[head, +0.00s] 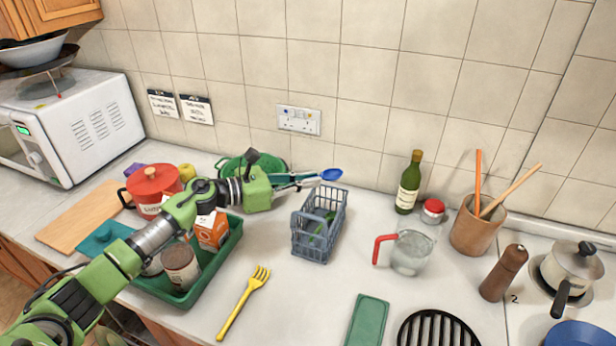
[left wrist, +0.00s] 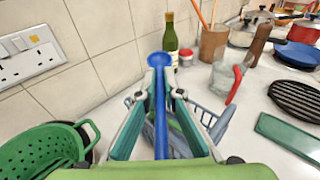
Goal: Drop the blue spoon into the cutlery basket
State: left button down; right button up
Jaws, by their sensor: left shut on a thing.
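The blue spoon (head: 331,174) is held by my left gripper (head: 296,182), which is shut on its handle. In the left wrist view the spoon (left wrist: 159,60) points away from me, with its bowl beyond the fingertips (left wrist: 160,90). The grey-blue cutlery basket (head: 319,226) stands on the counter, with something green inside it. In the head view the spoon's bowl shows above the basket's back edge. In the left wrist view the basket (left wrist: 212,117) is partly hidden behind the gripper. My right gripper is not in view.
A green colander (head: 232,166) stands left of the basket. A green tray (head: 192,297) with a can and carton sits in front. A yellow fork (head: 243,303) lies on the counter. A glass jug (head: 410,253) with a red handle and a wine bottle (head: 409,184) stand to the right.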

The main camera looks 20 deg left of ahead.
pick_arm(q)
jog(key=c, duration=2.3)
grip_release()
jog(key=shift+o, duration=1)
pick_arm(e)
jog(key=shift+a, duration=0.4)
pick_arm(q)
jog(key=shift+s, duration=0.1)
jog(key=shift+s+a, duration=0.25)
jog(key=shift+a, duration=0.1)
jog(key=v, duration=1.1)
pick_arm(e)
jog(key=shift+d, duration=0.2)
pick_arm(q)
jog(key=shift+r, duration=0.1)
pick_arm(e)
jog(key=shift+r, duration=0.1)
